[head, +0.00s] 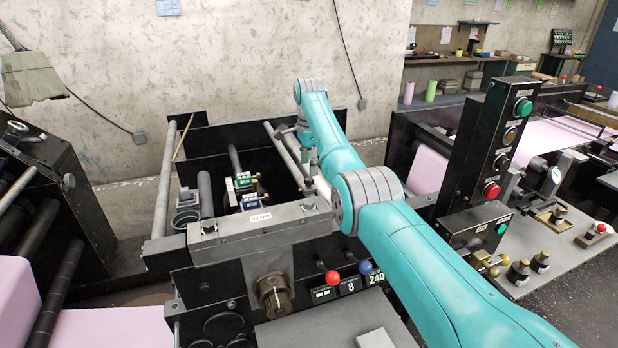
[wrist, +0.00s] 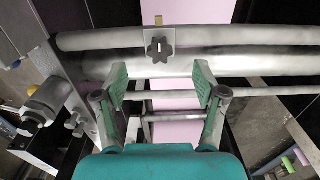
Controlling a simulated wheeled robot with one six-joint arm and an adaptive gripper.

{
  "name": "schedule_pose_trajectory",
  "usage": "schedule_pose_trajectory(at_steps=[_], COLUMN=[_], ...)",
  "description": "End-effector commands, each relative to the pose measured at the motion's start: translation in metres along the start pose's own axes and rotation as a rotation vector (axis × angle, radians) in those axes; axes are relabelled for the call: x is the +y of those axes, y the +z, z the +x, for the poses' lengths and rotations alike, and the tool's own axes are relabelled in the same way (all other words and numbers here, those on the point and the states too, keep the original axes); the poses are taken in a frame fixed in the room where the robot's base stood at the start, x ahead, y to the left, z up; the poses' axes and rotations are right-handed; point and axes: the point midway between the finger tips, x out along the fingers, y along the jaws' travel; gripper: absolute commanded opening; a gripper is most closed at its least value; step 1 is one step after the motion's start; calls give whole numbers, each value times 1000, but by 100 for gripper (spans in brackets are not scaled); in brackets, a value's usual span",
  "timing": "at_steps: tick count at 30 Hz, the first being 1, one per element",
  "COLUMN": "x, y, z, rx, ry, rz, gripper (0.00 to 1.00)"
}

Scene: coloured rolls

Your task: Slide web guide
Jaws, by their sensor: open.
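In the wrist view, a small grey plate with a black star-shaped knob (wrist: 159,49) sits on a pale horizontal bar (wrist: 250,38). It looks like the web guide. A brass-coloured tab (wrist: 158,20) shows just above it, over the pink web (wrist: 195,12). My gripper (wrist: 161,88) is open and empty, its two green-padded fingers apart and below the knob in the picture. The knob lies roughly midway between them sideways, and no contact shows. In the head view the guide cannot be made out, and my teal arm covers part of that area.
A thin rod (wrist: 270,91) and rollers cross near my fingers. In the head view, a black machine frame (head: 215,140) surrounds the rollers. A control post with buttons (head: 490,150) stands to the right. Red and blue ball knobs (head: 333,277) are at the front.

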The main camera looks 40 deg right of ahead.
Motion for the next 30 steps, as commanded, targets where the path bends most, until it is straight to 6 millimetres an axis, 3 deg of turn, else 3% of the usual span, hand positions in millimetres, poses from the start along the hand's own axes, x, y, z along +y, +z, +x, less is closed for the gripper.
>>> schedule_pose_trajectory(at_steps=[3, 9, 30], x=[0, 0, 0], y=[0, 0, 0], z=[-23, -44, -50], rx=[0, 0, 0], ry=[-2, 0, 1], rz=[0, 0, 0], gripper=[71, 71, 71])
